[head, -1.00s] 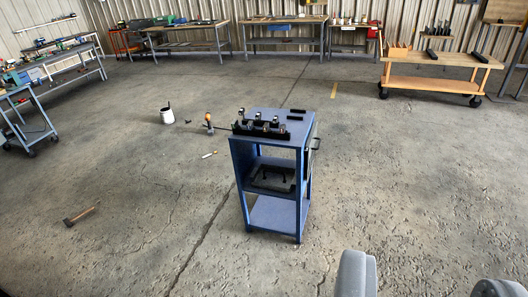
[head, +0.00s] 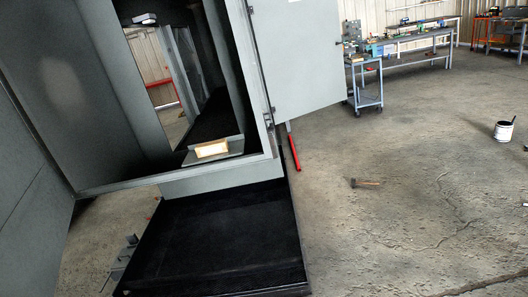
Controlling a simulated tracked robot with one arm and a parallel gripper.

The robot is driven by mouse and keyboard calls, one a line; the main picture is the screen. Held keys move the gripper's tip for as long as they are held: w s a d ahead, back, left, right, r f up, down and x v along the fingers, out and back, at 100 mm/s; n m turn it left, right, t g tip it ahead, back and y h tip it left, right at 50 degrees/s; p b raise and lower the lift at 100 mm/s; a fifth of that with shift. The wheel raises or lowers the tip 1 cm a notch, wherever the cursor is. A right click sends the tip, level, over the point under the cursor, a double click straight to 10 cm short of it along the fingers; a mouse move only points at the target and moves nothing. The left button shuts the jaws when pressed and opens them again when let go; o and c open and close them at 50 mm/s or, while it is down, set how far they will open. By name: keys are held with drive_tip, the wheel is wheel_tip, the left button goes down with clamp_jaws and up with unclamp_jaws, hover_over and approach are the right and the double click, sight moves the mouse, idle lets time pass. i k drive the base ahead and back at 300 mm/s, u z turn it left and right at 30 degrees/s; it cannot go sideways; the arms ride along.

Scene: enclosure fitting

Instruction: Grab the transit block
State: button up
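A pale, wood-coloured block (head: 212,149), which looks like the transit block, sits on a small grey ledge inside the lower front of a tall grey enclosure (head: 165,182). Its top and front show and nothing is touching it from above. My gripper is not in view now, so its distance from the block and its opening cannot be seen.
A grey door (head: 295,55) stands open at the enclosure's right; a grey panel (head: 30,170) fills the left. A black platform (head: 215,240) lies in front.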

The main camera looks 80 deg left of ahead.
sight(220, 146)
drive_tip(key=u, duration=2.7)
drive_tip(key=i, duration=1.35)
drive_tip(key=u, duration=0.05)
